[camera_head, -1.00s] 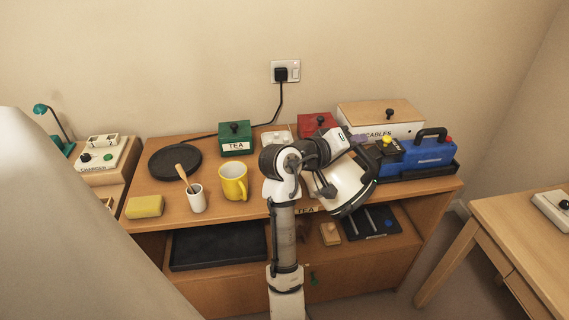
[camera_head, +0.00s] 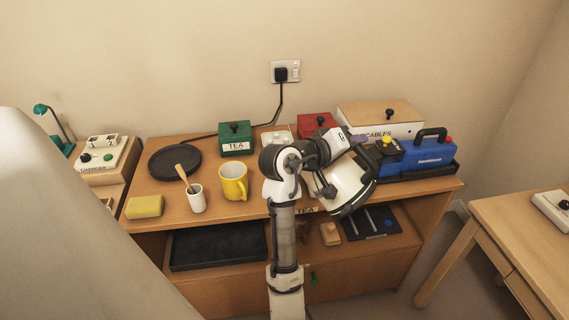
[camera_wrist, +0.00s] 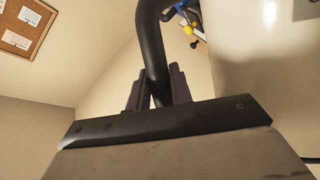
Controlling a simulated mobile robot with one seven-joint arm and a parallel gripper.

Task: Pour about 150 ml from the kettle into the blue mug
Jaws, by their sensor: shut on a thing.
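The kettle (camera_head: 345,183) is white with black trim. It is held strongly tilted above the front right part of the shelf top, in the head view. In the wrist view its black handle (camera_wrist: 151,45) passes between the fingers of my gripper (camera_wrist: 158,88), which is shut on it. The kettle's white body (camera_wrist: 265,75) fills the right of that view. My gripper (camera_head: 343,142) is partly hidden by my arm in the head view. I see no blue mug; it may be hidden behind my arm or the kettle. Any water stream cannot be made out.
A yellow mug (camera_head: 233,181) stands left of my arm, beside a white cup (camera_head: 197,199) with a wooden stick. A round black base (camera_head: 175,161) sits left.

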